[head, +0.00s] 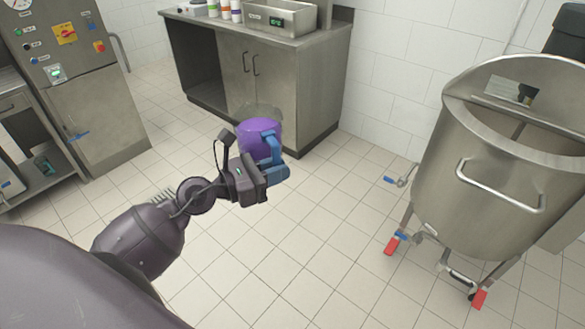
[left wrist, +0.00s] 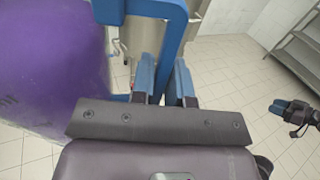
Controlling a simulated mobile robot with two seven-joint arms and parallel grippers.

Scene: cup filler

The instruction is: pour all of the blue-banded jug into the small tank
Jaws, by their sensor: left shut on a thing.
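My left gripper (head: 273,174) is shut on the blue handle of a jug (head: 258,136) and holds it up in the air over the floor. The jug has a clear upper part and purple below, and looks about upright. In the left wrist view the jug (left wrist: 55,65) fills the left side, and the blue gripper fingers (left wrist: 164,82) close on its handle. A steel tank (head: 490,190) with an open top stands on legs at the right, well apart from the jug. My right gripper (left wrist: 287,107) shows small in the left wrist view, away from the jug; its opening is unclear.
A steel cabinet (head: 270,85) with bottles and a box with a green display (head: 278,18) stands at the back. A control cabinet (head: 85,110) is at the left. The tank has a side handle, a valve and red feet. Tiled floor (head: 310,230) between is clear.

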